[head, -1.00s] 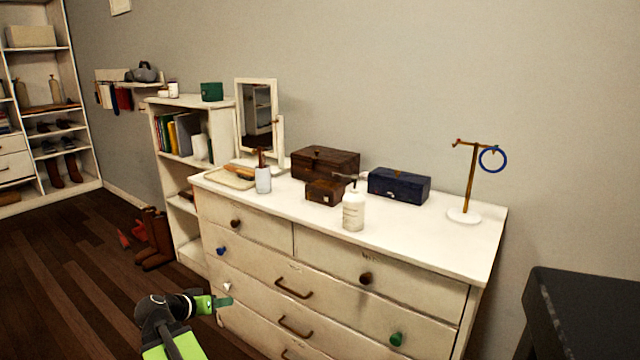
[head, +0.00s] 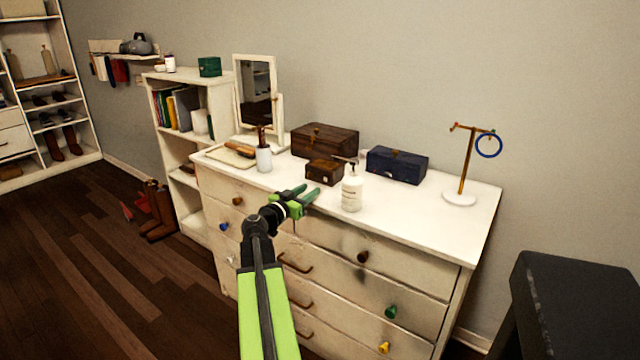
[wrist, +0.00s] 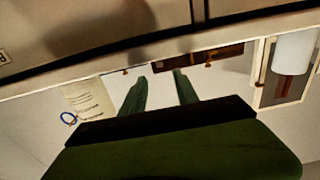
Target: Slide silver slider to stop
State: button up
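I cannot make out a silver slider in either view. My gripper (head: 306,192) is at the front edge of the white dresser (head: 430,207), about level with its top, and appears in front of the small brown box (head: 324,172). It is open and empty; the wrist view shows its two dark green fingers (wrist: 160,88) apart, with nothing between them. The small box has a pale spot on its front. A larger dark brown box (head: 325,139) with a clasp stands behind it, and a blue box (head: 397,164) stands to the right.
A white pump bottle (head: 352,191) stands right of my gripper. A white cup with a brush (head: 264,159) and a mirror (head: 257,84) stand to the left. A stand (head: 463,180) holds a blue ring (head: 488,146) at right. A black stool (head: 575,285) is beside the dresser.

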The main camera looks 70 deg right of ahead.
aim_at(325, 179)
jog(key=x, duration=0.8)
jog(key=shift+c, duration=0.3)
